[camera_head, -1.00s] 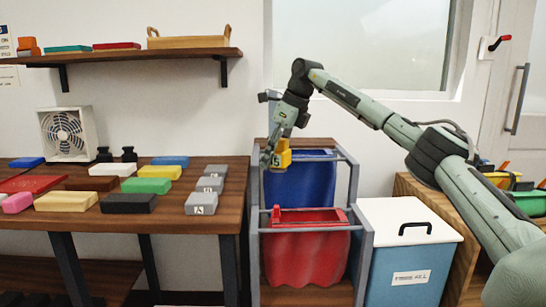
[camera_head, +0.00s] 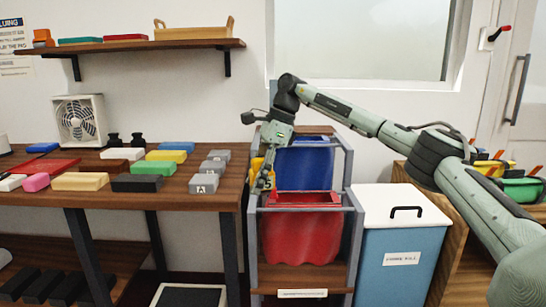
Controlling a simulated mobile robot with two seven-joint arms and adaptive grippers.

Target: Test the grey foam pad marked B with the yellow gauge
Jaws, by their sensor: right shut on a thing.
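Three grey foam pads stand in a row at the right end of the table. The front pad (camera_head: 203,188) shows an A. The middle pad (camera_head: 211,170) and the back pad (camera_head: 219,156) carry labels too small to read, so I cannot tell which is B. My right gripper (camera_head: 262,172) points down, just right of the table's edge and apart from the pads. It is shut on the yellow gauge (camera_head: 264,183), which has a dark mark like a 5 and is partly hidden by the fingers. My left gripper is not in view.
Several coloured blocks, such as a green one (camera_head: 153,167) and a black one (camera_head: 136,183), lie left of the pads. A fan (camera_head: 80,120) stands behind. Right of the table a rack holds a blue bin (camera_head: 305,165) and a red bin (camera_head: 301,230).

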